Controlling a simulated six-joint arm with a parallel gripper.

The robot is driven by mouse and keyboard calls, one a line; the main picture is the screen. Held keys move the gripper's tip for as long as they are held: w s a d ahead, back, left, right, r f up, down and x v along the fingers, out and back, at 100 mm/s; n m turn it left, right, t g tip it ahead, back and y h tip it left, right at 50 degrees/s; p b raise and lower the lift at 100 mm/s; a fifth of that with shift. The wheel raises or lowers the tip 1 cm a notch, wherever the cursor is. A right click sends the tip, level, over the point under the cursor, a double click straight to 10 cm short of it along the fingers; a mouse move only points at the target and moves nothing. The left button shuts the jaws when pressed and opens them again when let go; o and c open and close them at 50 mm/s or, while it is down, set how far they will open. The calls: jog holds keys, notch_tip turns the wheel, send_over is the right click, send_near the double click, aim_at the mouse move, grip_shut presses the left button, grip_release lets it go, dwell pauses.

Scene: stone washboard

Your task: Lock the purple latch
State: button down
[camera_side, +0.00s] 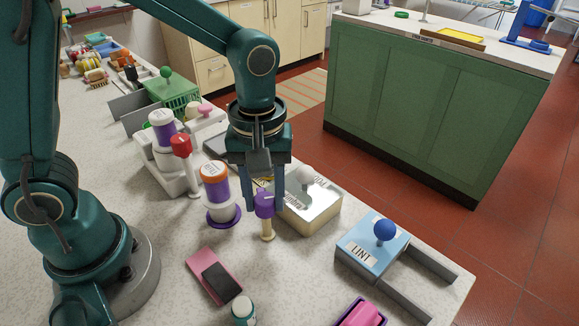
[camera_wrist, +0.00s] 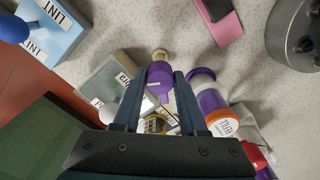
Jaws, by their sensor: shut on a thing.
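The purple latch (camera_side: 264,205) is a purple knob on a cream stem, standing just in front of a cream box with a shiny lid (camera_side: 318,200). My gripper (camera_side: 264,193) points down and is shut on the purple knob, with a finger on either side. In the wrist view, the purple latch (camera_wrist: 160,77) sits between the two dark fingertips of my gripper (camera_wrist: 159,82), its cream end beyond them. The box (camera_wrist: 103,84) is beside it there, with labels partly readable. The latch's inner locking parts are not visible.
A purple spool with an orange cap (camera_side: 216,190) stands close left of my gripper. A red-topped post (camera_side: 182,150) is behind it. A blue LINT box (camera_side: 362,246) with a blue ball is to the right.

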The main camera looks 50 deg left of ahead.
aim_at(265, 198)
jog(key=m, duration=0.6)
jog(key=shift+m, duration=0.3)
jog(key=m, duration=0.5)
jog(key=shift+m, duration=0.3)
jog(key=shift+c, duration=2.3)
grip_release()
jog(key=shift+r, duration=2.6)
